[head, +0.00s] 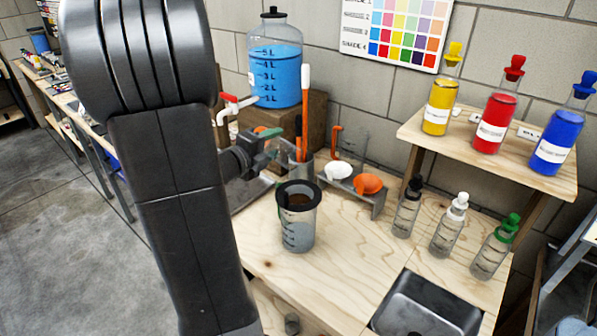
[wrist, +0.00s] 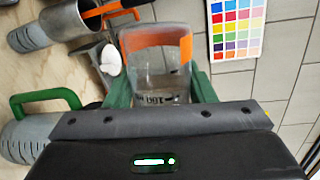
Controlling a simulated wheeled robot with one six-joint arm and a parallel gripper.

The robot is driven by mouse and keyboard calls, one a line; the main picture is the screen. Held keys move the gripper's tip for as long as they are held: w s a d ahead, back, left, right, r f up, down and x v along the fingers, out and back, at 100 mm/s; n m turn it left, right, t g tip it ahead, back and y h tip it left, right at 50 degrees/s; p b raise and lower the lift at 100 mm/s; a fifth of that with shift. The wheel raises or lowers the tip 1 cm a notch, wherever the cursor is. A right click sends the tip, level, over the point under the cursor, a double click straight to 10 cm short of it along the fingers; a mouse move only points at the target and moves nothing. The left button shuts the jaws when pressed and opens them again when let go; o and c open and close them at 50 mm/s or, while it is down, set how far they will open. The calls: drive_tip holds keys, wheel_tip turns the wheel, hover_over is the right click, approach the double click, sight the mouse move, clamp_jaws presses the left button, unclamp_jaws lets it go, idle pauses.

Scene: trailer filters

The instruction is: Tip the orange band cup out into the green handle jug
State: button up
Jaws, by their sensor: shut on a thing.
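In the wrist view a clear cup with an orange band (wrist: 157,60) stands between the green fingers of my gripper (wrist: 161,86), which is shut on it. The wall and shade chart appear turned sideways there, so the cup looks tipped far over. I cannot tell what is inside it. In the head view my gripper (head: 268,145) is above the bench, up and left of a dark-rimmed, marked jug (head: 298,236). The green handle jug (wrist: 22,142) shows at the lower left of the wrist view, partly cut off.
A pot of stirrers (head: 302,168) and a small stand with white (head: 338,171) and orange scoops (head: 369,184) are behind the jug. Several bottles stand to the right near a sunk basin (head: 425,305). A blue-filled tank (head: 275,70) is at the back. Bench right of the jug is clear.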

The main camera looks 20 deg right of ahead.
drive_tip(key=n+p, duration=0.1)
drive_tip(key=f+n+p, duration=0.1)
drive_tip(key=p, duration=0.1)
drive_tip(key=w+f+n+p, duration=0.1)
drive_tip(key=shift+a+f+g, duration=0.15)
drive_tip(key=shift+a+g, duration=0.1)
drive_tip(key=shift+g, duration=0.15)
drive_tip(key=shift+w+a+f+n+p, duration=0.35)
drive_tip(key=shift+f+n+p, duration=0.3)
drive_tip(key=shift+p, duration=0.5)
drive_tip(key=shift+w+a+f+n+g+h+p, duration=0.1)
drive_tip(key=shift+w+f+n+g+h+p, duration=0.25)
drive_tip(key=shift+n+p, duration=1.15)
drive_tip(key=shift+w+f+n+g+h+p, duration=0.1)
drive_tip(key=shift+f+n+g+h+p, duration=0.3)
drive_tip(key=shift+n, duration=2.25)
drive_tip(key=shift+w+a+f+n+g+h+p, duration=0.15)
drive_tip(key=shift+n+g+h+p, duration=0.5)
drive_tip(key=shift+n, duration=1.45)
drive_tip(key=shift+d+r, duration=0.1)
drive_tip(key=shift+r, duration=2.4)
drive_tip(key=shift+w+t, duration=0.1)
drive_tip(key=shift+t, duration=0.2)
